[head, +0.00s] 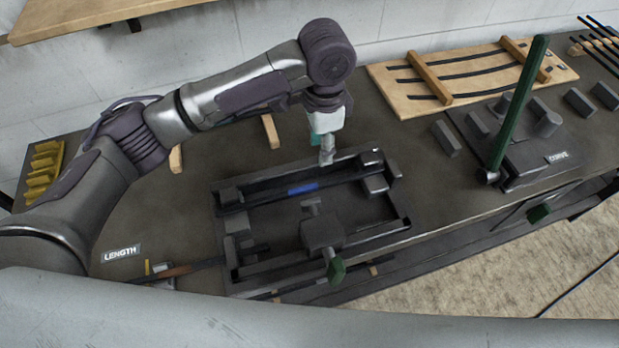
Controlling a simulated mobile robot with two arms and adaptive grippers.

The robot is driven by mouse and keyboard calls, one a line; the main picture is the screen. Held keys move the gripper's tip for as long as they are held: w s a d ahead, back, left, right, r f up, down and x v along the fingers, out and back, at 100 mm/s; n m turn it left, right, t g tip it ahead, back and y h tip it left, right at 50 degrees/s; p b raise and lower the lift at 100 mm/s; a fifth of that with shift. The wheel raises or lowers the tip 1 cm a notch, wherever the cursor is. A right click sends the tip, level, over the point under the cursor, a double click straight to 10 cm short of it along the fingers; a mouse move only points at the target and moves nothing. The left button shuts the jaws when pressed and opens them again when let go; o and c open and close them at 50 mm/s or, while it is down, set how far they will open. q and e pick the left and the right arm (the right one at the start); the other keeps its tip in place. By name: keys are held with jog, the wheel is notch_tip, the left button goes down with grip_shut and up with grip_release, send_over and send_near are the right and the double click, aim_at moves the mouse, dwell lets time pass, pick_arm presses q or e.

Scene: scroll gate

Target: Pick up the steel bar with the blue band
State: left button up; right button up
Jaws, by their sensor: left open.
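The dark steel bar with the blue band (302,189) lies in the black rectangular fixture (408,224) at the middle of the bench. The bar runs along the fixture's far side, between blocks at its left and right ends. My left gripper (327,158) points down at the fixture's far edge, right of the blue band. It is open, and its fingers look small, so the gap to the bar is hard to judge. My right gripper is not in view.
A clamp block (322,230) with a green-tipped handle stands inside the fixture. A bending device (535,155) with a tall green lever (518,105) stands at right. A wooden board (470,75) with curved rods lies at the back. A yellow rack (42,170) is at far left.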

pick_arm(q)
send_over(319, 184)
notch_tip(319, 184, down, 6)
jog(key=shift+a+r+p, duration=0.15)
jog(key=shift+r+p, duration=0.05)
jog(key=shift+p, duration=0.25)
jog(key=shift+w+f, duration=0.1)
jog(key=shift+f, duration=0.2)
jog(key=shift+f+p, duration=0.5)
jog(key=shift+f, duration=0.25)
jog(key=f, duration=0.2)
jog(key=shift+s+f+p, duration=0.25)
jog(key=shift+f+p, duration=0.05)
jog(key=shift+p, duration=0.1)
jog(key=shift+f, duration=0.6)
jog(key=shift+w, duration=0.1)
grip_shut()
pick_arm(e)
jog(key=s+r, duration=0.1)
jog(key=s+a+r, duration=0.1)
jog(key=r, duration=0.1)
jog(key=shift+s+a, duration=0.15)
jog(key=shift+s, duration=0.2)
pick_arm(q)
jog(key=shift+r, duration=0.1)
